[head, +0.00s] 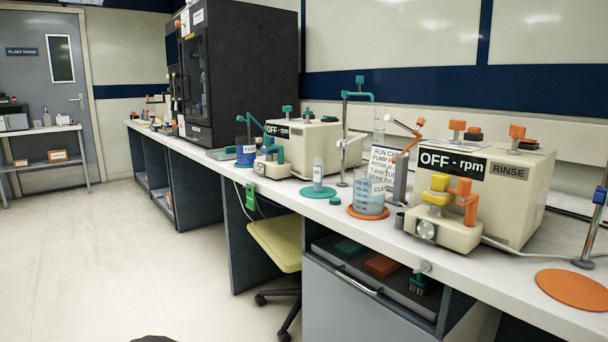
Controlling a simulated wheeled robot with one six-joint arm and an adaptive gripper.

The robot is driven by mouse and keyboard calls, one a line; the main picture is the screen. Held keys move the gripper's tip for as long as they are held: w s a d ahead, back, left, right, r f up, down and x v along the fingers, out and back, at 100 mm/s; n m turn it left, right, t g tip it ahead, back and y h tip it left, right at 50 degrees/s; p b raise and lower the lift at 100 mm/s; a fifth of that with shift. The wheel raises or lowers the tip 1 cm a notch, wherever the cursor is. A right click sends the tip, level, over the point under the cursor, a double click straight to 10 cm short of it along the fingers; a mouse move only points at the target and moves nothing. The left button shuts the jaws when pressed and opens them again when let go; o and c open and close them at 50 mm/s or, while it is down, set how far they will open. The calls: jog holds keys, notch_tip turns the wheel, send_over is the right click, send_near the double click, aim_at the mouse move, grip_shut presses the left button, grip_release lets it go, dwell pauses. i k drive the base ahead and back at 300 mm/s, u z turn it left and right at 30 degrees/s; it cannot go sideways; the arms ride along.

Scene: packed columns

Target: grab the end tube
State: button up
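I cannot tell for certain which thing is the end tube. A small clear tube or bottle with a pale label (318,176) stands upright on a round teal mat (311,192) near the bench's front edge. A taller clear tube (379,122) stands upright behind the beaker, partly hidden by a printed card (381,168). My gripper is not in view.
A long white bench (452,262) carries a beaker of blue liquid (369,200) on an orange mat, an OFF-rpm pump marked RINSE (510,200), another pump (300,146) and a black cabinet (235,75). A yellow chair (277,241) stands before the bench. The left floor is clear.

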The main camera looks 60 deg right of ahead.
aim_at(318, 162)
jog(key=z, duration=0.55)
jog(key=i, duration=0.85)
jog(key=z, duration=0.85)
